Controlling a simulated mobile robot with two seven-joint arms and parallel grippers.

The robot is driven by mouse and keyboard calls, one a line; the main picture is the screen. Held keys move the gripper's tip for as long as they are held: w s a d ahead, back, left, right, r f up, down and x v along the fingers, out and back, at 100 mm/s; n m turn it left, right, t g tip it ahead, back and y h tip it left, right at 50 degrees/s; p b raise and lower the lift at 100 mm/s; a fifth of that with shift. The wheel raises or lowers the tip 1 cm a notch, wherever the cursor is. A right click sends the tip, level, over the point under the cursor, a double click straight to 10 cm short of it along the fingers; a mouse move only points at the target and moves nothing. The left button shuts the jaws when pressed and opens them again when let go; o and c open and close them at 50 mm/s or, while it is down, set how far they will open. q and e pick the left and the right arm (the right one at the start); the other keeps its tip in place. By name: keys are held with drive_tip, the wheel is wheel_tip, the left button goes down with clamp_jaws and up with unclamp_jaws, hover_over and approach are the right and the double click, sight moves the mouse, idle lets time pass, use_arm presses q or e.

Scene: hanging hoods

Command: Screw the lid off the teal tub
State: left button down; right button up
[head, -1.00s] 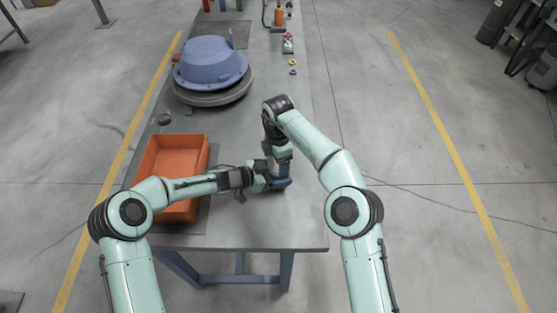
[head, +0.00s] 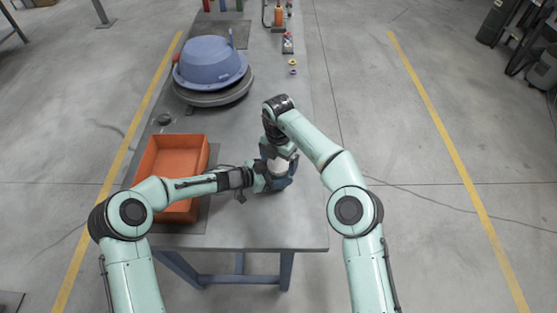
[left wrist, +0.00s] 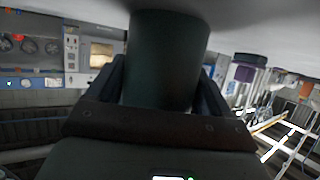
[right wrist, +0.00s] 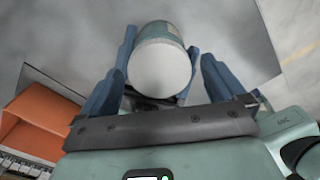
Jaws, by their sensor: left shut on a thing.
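The teal tub (left wrist: 167,62) stands between the fingers of my left gripper (left wrist: 165,75), dark in the left wrist view. My left gripper is shut on its body; in the head view it (head: 272,179) is above the table near the front. The tub's round white lid (right wrist: 160,70) faces the right wrist camera, with a strip of teal side (right wrist: 158,30) beyond it. In the head view the white lid (head: 279,166) shows just below my right wrist; the tub is mostly hidden.
An orange bin (head: 158,160) stands left of the grippers on the grey table (head: 250,232). A big blue hood-like shell (head: 210,62) on a round base is farther back. The front right of the table is clear.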

drive_tip(key=shift+r, duration=2.3)
drive_tip(key=shift+c, duration=0.4)
drive_tip(key=shift+w+r+m, duration=0.1)
drive_tip(key=shift+r+m, duration=0.5)
drive_tip(key=shift+r, duration=0.2)
drive_tip(key=shift+r+m, duration=0.5)
drive_tip(key=shift+r, duration=0.35)
drive_tip(key=shift+f, duration=3.95)
drive_tip(key=c, duration=1.1)
drive_tip(key=n, duration=0.3)
